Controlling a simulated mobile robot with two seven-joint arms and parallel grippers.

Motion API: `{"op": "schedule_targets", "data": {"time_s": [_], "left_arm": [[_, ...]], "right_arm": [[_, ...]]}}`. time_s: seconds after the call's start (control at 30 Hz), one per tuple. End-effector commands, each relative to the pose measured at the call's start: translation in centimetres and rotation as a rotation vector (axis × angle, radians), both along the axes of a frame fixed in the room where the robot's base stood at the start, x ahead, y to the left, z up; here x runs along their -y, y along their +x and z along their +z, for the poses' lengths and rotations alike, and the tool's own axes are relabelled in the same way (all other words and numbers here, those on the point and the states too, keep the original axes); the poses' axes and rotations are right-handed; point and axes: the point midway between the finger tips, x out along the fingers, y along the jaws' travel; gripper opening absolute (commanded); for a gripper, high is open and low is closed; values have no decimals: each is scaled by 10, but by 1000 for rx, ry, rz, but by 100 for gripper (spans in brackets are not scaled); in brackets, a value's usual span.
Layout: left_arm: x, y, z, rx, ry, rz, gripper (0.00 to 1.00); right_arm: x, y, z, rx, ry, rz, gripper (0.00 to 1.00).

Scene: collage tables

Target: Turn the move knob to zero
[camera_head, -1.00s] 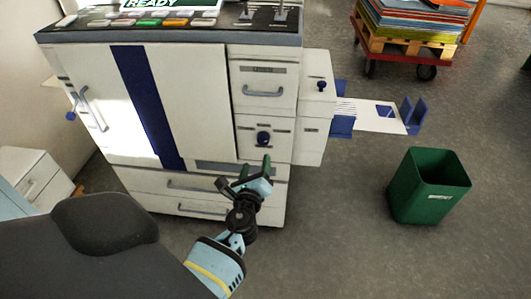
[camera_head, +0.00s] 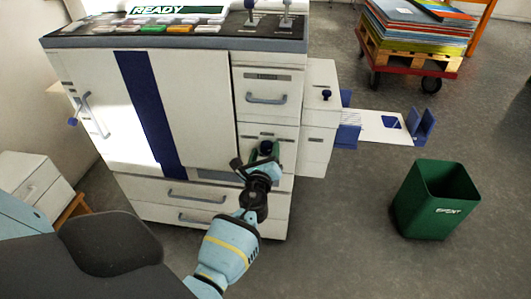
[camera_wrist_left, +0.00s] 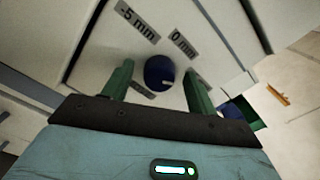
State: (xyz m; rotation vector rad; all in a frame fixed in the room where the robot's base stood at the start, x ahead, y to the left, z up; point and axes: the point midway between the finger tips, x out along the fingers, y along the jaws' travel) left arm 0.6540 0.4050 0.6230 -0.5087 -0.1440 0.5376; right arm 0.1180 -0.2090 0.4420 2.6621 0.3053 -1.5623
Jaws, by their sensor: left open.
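The dark blue round move knob (camera_head: 266,147) sits on the white front panel of the machine, below a drawer handle. In the left wrist view the knob (camera_wrist_left: 160,71) shows between my two green fingers, with a "-5 mm" label (camera_wrist_left: 137,22) to its upper left and a "0 mm" label (camera_wrist_left: 184,43) to its upper right. Other labels beside the fingers are partly hidden. My left gripper (camera_head: 256,158) is open, one finger on each side of the knob; contact is not clear. My right gripper is not in view.
The white machine (camera_head: 205,100) has a top control panel reading "READY" and drawer handles (camera_head: 267,99) above and below the knob. A side tray (camera_head: 380,125) juts out to the right. A green bin (camera_head: 430,205) stands on open floor. A loaded red cart (camera_head: 408,72) is behind.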

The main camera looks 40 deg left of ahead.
Motion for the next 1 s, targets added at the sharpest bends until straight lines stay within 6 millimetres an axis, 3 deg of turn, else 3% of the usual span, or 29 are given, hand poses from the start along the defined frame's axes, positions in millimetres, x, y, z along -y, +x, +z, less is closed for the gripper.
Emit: {"op": "schedule_targets", "data": {"time_s": [0.37,0.7,1.0], "left_arm": [[-3,5,0,1,-1,0,58],[-3,4,0,0,-1,0,15],[-3,4,-1,20,-36,0,14]], "right_arm": [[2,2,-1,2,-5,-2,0],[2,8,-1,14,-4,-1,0],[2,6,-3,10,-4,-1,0]]}}
